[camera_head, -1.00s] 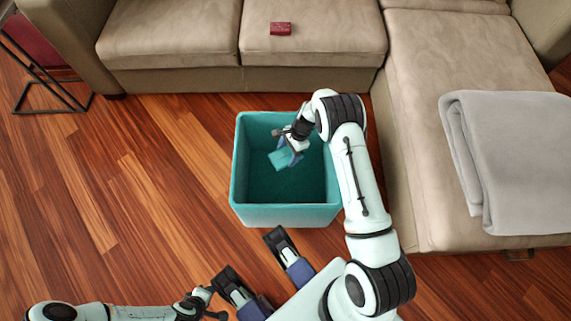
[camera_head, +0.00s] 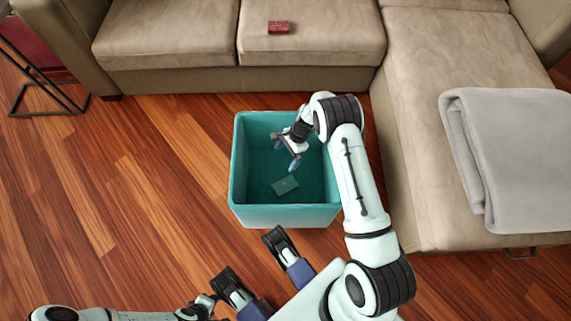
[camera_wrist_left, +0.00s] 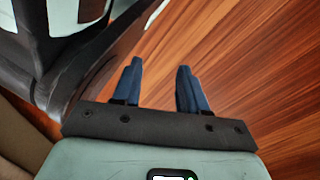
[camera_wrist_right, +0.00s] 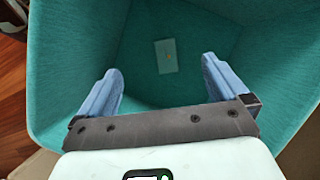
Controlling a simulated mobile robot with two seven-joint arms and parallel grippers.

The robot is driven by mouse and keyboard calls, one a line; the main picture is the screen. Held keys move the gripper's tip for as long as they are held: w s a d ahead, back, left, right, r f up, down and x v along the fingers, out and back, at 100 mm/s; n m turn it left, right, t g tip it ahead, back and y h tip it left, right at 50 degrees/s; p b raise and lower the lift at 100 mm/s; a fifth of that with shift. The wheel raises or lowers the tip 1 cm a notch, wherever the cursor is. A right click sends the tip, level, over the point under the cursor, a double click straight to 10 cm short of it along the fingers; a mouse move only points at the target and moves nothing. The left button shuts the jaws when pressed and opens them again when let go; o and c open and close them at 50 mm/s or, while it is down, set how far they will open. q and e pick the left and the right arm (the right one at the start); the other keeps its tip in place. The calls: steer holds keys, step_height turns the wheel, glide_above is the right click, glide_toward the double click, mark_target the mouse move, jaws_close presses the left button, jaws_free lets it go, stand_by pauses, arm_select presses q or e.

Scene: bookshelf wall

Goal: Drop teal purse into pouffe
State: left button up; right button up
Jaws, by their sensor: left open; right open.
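The teal purse (camera_head: 285,186) lies flat on the floor inside the pouffe (camera_head: 285,216), an open teal box. In the right wrist view the purse (camera_wrist_right: 165,57) is a small pale teal rectangle with a tiny orange mark, well below the fingers. My right gripper (camera_head: 285,153) hangs inside the pouffe's opening, open and empty, apart from the purse. My left gripper (camera_wrist_left: 160,68) is open and empty over the wooden floor. In the head view it is only partly visible at the bottom edge.
A beige sofa (camera_head: 165,35) stands behind the pouffe and continues along the right. A small red item (camera_head: 278,28) lies on its seat. A grey blanket (camera_head: 510,150) lies on the right section. The wooden floor (camera_head: 130,180) left of the pouffe is clear.

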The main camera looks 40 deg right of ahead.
arm_select(q)
steer(key=w+r+t+p, duration=0.2)
steer(key=w+r+p, duration=0.1)
steer(key=w+r, duration=0.2)
steer(key=shift+w+d+r, duration=0.25)
steer(key=shift+w+d, duration=0.2)
steer(key=shift+w, duration=0.25)
arm_select(e)
steer(key=w+v, duration=0.1)
steer(key=v, duration=1.2)
steer(key=shift+s, duration=0.5)
steer(key=shift+r, duration=0.15)
